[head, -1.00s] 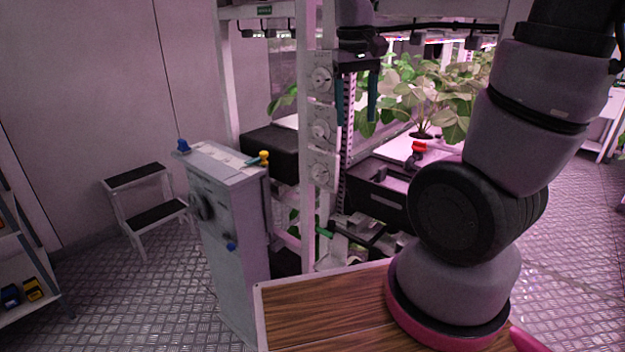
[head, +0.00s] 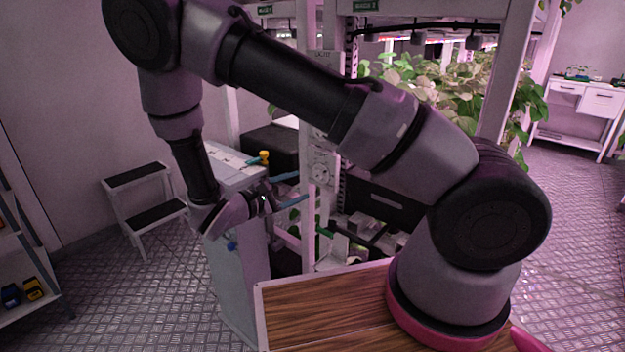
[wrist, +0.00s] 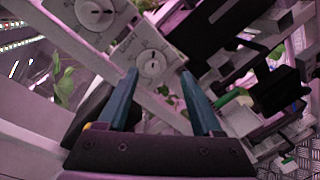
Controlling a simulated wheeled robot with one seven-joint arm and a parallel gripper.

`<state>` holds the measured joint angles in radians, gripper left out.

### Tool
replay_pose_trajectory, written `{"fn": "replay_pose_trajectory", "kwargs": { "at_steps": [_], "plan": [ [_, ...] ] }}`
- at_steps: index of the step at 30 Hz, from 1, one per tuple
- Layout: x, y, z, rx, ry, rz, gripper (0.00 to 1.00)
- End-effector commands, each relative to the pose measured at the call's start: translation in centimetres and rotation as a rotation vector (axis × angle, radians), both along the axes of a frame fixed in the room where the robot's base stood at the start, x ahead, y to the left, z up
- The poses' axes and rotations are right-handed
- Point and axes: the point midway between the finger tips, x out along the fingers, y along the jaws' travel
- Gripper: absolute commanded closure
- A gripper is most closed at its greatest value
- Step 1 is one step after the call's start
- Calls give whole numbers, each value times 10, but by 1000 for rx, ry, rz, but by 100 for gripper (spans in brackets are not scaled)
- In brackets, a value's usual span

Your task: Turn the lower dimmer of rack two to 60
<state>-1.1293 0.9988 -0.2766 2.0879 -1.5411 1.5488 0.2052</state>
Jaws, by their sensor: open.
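The lowest dimmer (head: 321,172) is a pale plate with a round knob on the white rack post. It also shows in the wrist view (wrist: 152,66), tilted, its knob just beyond and between my fingertips. A second dimmer (wrist: 95,12) sits at the upper left there; in the head view my arm hides the upper part of the post. My gripper (head: 303,186) is open and empty, its two blue fingers (wrist: 160,76) pointing at the post from the left. I see a gap between fingertips and knob. The knob's setting is too small to read.
A grey cabinet (head: 236,285) with a yellow-topped valve (head: 264,157) stands close under and behind my gripper. A step stool (head: 145,200) is at left. Black crates (head: 385,205) and leafy plants (head: 450,90) fill the rack. A wooden top (head: 320,305) lies in front.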

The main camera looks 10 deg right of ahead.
Motion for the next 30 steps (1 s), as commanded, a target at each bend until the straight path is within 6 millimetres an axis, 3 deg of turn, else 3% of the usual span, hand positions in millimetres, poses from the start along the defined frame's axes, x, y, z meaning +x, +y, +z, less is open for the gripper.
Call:
{"fn": "replay_pose_trajectory", "kwargs": {
  "at_steps": [3, 8, 22, 30],
  "plan": [
    [2, 15, -15, -77, -9, 94, 33],
    [6, 18, -21, -109, -16, 134, 33],
    [54, -45, -20, -106, -15, 129, 33],
    [69, -64, -21, -105, -14, 132, 33]
  ]
}}
